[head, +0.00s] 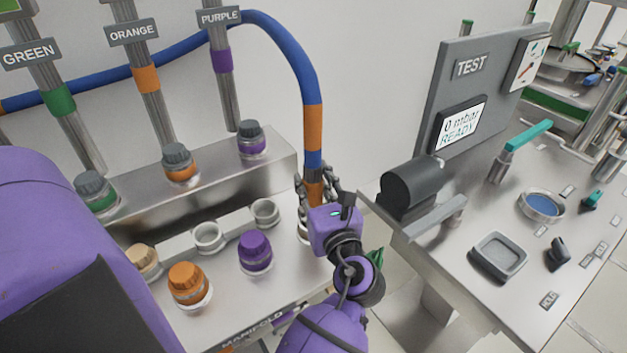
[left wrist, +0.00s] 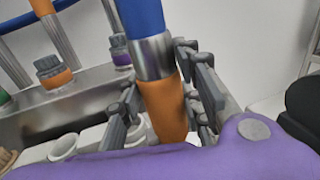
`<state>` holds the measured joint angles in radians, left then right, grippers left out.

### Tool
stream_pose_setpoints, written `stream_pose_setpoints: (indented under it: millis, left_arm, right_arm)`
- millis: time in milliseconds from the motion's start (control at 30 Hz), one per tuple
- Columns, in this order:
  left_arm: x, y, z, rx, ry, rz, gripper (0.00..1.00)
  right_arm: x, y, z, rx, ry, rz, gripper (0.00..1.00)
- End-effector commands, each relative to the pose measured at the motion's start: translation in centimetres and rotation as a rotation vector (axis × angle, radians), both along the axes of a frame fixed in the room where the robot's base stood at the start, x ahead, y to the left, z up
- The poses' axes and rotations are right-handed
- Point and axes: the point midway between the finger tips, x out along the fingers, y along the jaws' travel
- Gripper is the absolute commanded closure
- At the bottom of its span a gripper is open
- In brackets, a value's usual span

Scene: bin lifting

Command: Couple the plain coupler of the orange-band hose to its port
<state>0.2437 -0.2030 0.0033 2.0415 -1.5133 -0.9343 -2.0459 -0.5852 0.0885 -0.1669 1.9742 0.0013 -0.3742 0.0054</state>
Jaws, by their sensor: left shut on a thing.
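The blue hose (head: 290,45) arches over from the back left and hangs down with an orange band (head: 313,128). Below the band are blue hose, a silver collar (left wrist: 152,57) and an orange coupler (head: 314,189). My left gripper (head: 317,192) is shut around the coupler, which also shows between its fingers in the left wrist view (left wrist: 163,110). The coupler is roughly upright; its lower end is hidden. The ORANGE pipe (head: 148,100) leads down to an orange-banded port with a grey cap (head: 178,158) on the raised manifold step. My right gripper is not in view.
The manifold (head: 220,300) also carries an orange knob (head: 187,282), a purple knob (head: 255,252), a beige knob (head: 143,260) and open pale rings (head: 208,237). Green (head: 97,190) and purple (head: 250,140) capped ports flank the orange one. A TEST bench (head: 480,240) stands right.

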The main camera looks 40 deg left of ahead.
Motion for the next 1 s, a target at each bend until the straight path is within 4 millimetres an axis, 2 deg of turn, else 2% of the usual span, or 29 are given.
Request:
stream_pose_setpoints:
  millis: [1000]
  left_arm:
    - [0.0,0.0,-0.9,0.002,-0.003,0.000,1.00]
  right_arm:
    - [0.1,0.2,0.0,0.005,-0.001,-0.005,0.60]
